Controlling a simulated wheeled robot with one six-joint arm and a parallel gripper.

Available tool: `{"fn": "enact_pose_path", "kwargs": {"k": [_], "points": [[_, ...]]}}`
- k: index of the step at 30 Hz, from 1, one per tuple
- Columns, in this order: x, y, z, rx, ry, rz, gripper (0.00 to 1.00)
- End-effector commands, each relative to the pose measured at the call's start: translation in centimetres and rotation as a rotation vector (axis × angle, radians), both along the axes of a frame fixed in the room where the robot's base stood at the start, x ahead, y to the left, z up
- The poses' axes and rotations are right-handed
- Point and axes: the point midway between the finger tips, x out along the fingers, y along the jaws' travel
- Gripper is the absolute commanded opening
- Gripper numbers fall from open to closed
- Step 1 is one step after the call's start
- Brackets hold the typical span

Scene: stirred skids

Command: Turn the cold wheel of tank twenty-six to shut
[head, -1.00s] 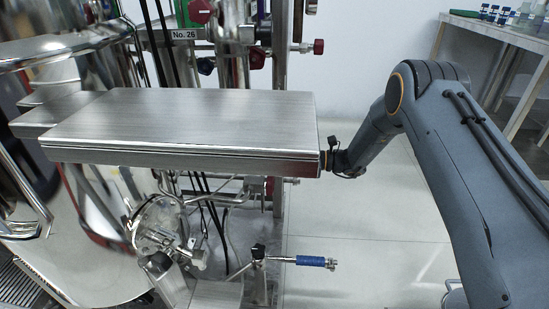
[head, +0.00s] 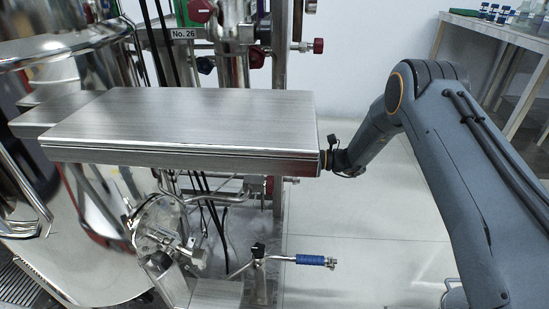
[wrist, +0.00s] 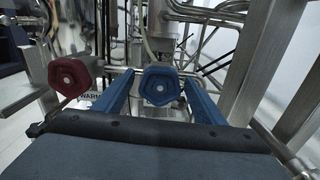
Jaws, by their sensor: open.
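A blue multi-sided wheel (wrist: 160,85) with a pale centre faces the wrist camera. My gripper (wrist: 158,79) is open, with one blue finger on each side of this wheel. I cannot tell whether either finger touches it. A dark red wheel (wrist: 68,77) sits to the left, outside the fingers, with a partly hidden label reading "WARM" near it. In the head view a "No. 26" label (head: 183,34) is on the pipe frame at the top. There my gripper and the blue wheel are hidden behind the brushed-metal box.
The brushed-metal box (head: 185,125) fills the middle of the head view. A steel tank (head: 85,260) stands at left. A blue-sleeved handle (head: 310,260) sticks out low down. Metal bars (wrist: 255,60) rise close on the right in the wrist view. Open floor (head: 380,220) lies at right.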

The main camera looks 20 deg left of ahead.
Motion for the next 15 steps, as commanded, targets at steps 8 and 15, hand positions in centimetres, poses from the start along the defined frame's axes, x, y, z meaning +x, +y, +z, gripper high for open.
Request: {"fn": "enact_pose_path", "kwargs": {"k": [8,15], "points": [[0.7,-2.6,0.1,0.000,0.000,-0.004,0.64],[1.5,-6.2,0.0,0.000,0.000,-0.003,0.64]]}}
